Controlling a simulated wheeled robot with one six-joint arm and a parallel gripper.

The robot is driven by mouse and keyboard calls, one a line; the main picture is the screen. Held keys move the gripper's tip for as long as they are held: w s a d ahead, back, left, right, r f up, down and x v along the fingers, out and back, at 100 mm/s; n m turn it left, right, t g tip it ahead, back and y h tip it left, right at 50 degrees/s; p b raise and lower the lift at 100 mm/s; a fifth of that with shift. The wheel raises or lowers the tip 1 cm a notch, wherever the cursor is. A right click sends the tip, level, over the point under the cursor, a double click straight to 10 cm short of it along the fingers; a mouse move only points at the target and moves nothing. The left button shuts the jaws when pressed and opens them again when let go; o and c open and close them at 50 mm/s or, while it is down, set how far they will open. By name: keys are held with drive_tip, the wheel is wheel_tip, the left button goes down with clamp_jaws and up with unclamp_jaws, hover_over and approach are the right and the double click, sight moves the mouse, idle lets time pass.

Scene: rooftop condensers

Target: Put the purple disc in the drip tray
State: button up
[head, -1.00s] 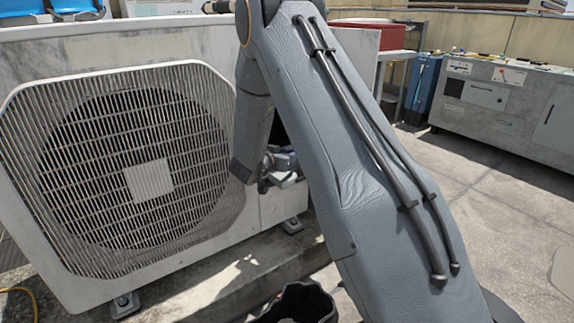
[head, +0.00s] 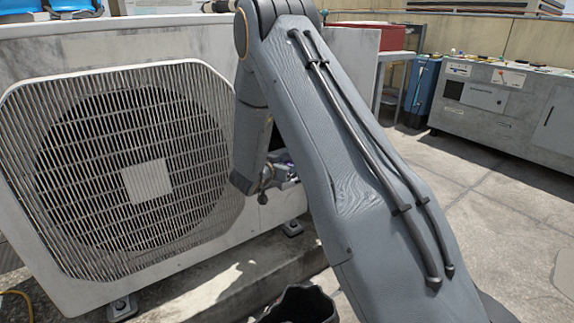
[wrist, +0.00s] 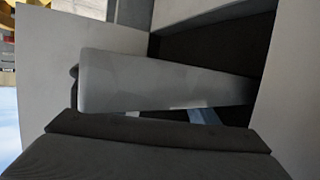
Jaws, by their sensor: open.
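My gripper (head: 281,172) shows only in part in the head view, beside the right end of the large condenser and mostly hidden behind my own arm. It is open. A tiny purple patch shows at the gripper, too small to tell whether it is the purple disc. I cannot make out the drip tray in either view. The wrist view is mostly filled by dark and light grey surfaces close to the camera, and no disc shows there.
The large white condenser (head: 228,85) with its round fan grille fills the left. A dark open-topped container (head: 302,305) is at the bottom edge. A grey cabinet (head: 490,125), a blue case (head: 422,92) and a red box (head: 352,38) stand farther back. The paving at right is clear.

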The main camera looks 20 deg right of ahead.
drive_tip(key=p+v, duration=0.3)
drive_tip(key=v, duration=0.9)
drive_tip(key=shift+r, duration=0.15)
drive_tip(key=shift+s, duration=0.1)
